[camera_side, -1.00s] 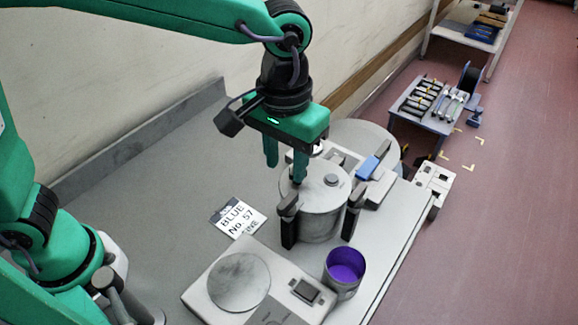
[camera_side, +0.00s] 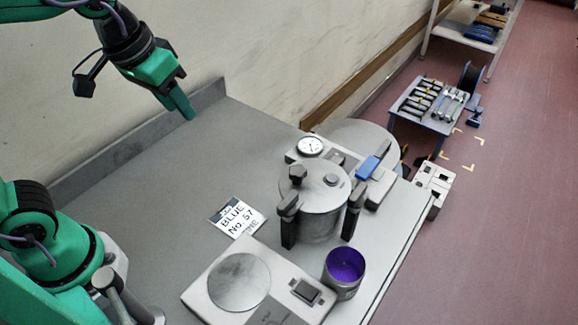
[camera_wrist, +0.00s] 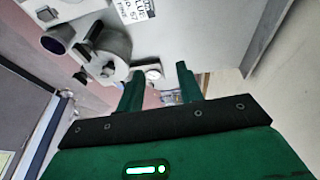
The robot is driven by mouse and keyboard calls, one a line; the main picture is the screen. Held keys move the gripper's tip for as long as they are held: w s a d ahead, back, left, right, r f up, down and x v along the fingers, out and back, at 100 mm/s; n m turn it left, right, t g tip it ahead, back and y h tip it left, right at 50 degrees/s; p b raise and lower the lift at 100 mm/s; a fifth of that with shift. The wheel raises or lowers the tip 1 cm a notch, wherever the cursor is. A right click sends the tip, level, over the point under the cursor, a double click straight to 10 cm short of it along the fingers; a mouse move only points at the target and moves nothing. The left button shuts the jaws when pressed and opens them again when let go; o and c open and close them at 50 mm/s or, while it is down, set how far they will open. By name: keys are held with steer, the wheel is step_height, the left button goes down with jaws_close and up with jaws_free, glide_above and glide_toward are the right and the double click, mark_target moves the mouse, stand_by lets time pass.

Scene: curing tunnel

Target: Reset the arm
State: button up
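My green gripper (camera_side: 183,106) hangs in the air at the upper left of the side view, over the back of the bench near the wall. In the side view its fingers overlap. In the wrist view the two fingers of my gripper (camera_wrist: 160,82) stand apart with nothing between them, so it is open and empty. The lidded metal pot (camera_side: 315,210) stands upright on the bench, well to the right of my gripper and apart from it. The pot also shows in the wrist view (camera_wrist: 112,52), beyond the fingers.
A scale (camera_side: 238,282) and a cup of purple liquid (camera_side: 345,268) stand at the front. A label card (camera_side: 237,217) lies left of the pot. A gauge unit (camera_side: 311,146) stands behind the pot. The bench's back left is clear, bordered by a raised edge (camera_side: 130,148).

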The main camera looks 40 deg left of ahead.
steer(key=s+a+f+t+y, duration=0.1)
steer(key=s+a+t, duration=0.1)
steer(key=s+a, duration=0.3)
steer(key=shift+a+f, duration=0.25)
steer(key=shift+a, duration=0.6)
